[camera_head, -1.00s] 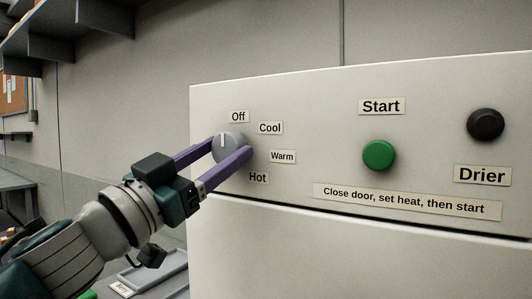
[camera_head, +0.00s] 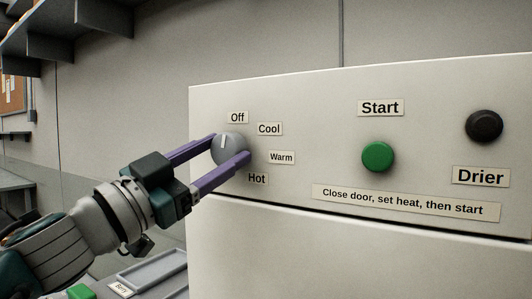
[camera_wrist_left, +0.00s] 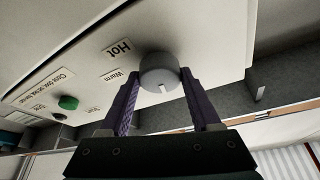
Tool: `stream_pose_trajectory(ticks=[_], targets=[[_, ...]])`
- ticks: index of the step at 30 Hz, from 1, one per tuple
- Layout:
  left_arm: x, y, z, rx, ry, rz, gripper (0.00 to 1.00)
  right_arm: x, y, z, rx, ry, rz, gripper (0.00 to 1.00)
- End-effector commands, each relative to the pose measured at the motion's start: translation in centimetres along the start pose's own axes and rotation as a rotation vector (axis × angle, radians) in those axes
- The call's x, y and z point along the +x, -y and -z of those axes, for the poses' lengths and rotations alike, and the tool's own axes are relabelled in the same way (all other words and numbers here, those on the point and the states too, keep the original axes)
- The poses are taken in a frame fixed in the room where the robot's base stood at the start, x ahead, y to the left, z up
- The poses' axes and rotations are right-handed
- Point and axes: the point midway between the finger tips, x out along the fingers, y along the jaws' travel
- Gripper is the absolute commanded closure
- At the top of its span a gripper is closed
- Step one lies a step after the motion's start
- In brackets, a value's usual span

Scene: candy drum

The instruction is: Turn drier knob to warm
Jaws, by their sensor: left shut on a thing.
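The grey drier knob (camera_head: 229,148) is on the left of the white drier panel, among the labels Off, Cool, Warm and Hot. Its white mark points up, close to the Off label (camera_head: 237,117). The Warm label (camera_head: 281,157) is to the knob's right. My left gripper (camera_head: 231,147) has its purple fingers on either side of the knob and is shut on it. In the left wrist view the knob (camera_wrist_left: 160,72) sits between the fingertips, its white mark facing the gripper. My right gripper is not in view.
A green Start button (camera_head: 378,157) and a black Drier knob or button (camera_head: 484,126) are further right on the panel. A grey tray (camera_head: 152,270) lies below left of the drier. Shelves (camera_head: 70,35) hang at the upper left.

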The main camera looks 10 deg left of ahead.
Motion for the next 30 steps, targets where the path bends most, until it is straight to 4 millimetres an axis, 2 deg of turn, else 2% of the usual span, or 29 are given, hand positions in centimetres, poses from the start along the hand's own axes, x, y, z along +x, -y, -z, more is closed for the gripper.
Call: stream_pose_trajectory(ticks=[17,30], targets=[[0.1,0.4,0.2,0.502,0.001,-0.209,0.92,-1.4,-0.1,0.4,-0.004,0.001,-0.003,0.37],[0.2,0.7,0.6,0.888,0.000,-0.368,0.92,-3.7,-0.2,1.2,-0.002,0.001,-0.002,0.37]])
